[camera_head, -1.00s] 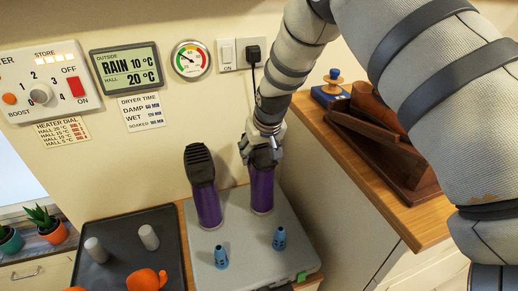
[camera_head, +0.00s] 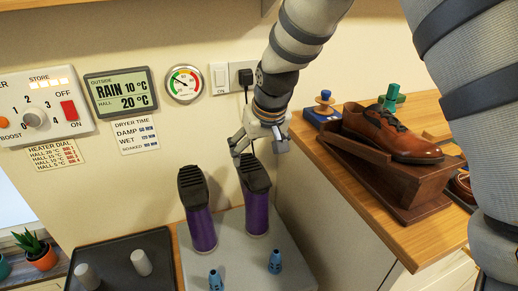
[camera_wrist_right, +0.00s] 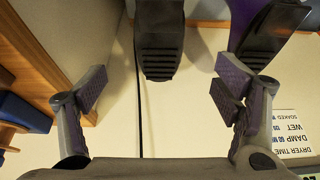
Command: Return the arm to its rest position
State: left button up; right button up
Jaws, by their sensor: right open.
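My right gripper (camera_head: 258,148) is above the right purple boot (camera_head: 257,211). Its fingers are spread and empty; they also show open in the wrist view (camera_wrist_right: 160,90). That boot stands sole-up on the grey dryer board (camera_head: 296,262), and its black ribbed sole shows in the wrist view (camera_wrist_right: 160,45). The left purple boot (camera_head: 202,229) stands sole-up beside it and leans slightly. My right arm reaches down from the top right of the head view. My left gripper is not in view.
Two blue pegs (camera_head: 275,262) stand at the board's front. A black tray (camera_head: 115,261) holds grey pegs at left. A brown shoe (camera_head: 400,137) rests on a wooden stand on the counter at right. The wall carries a heater panel (camera_head: 40,103) and a gauge.

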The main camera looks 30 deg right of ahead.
jog(key=shift+s+r, duration=0.2)
jog(key=shift+r, duration=0.25)
jog(key=s+a+f+g, duration=0.1)
jog(key=s+f, duration=0.5)
jog(key=f, duration=0.1)
jog(key=s+a+f+n+g, duration=0.1)
jog(key=s+a+f, duration=0.1)
jog(key=s+f, duration=0.5)
jog(key=s+a+f+g, duration=0.1)
jog(key=s+a+f, duration=0.1)
jog(key=s+f, duration=0.4)
notch_tip(320, 180, down, 3)
jog(key=shift+s+f+g, duration=0.1)
jog(key=shift+s+g, duration=0.05)
jog(key=shift+g, duration=0.25)
jog(key=s+a+f+g, duration=0.1)
jog(key=s+a+f, duration=0.1)
jog(key=s, duration=0.9)
jog(key=s+a+f+n+g+y, duration=0.1)
jog(key=s+f+g, duration=0.1)
jog(key=s, duration=0.9)
jog(key=shift+a+f, duration=0.2)
jog(key=shift+a, duration=0.2)
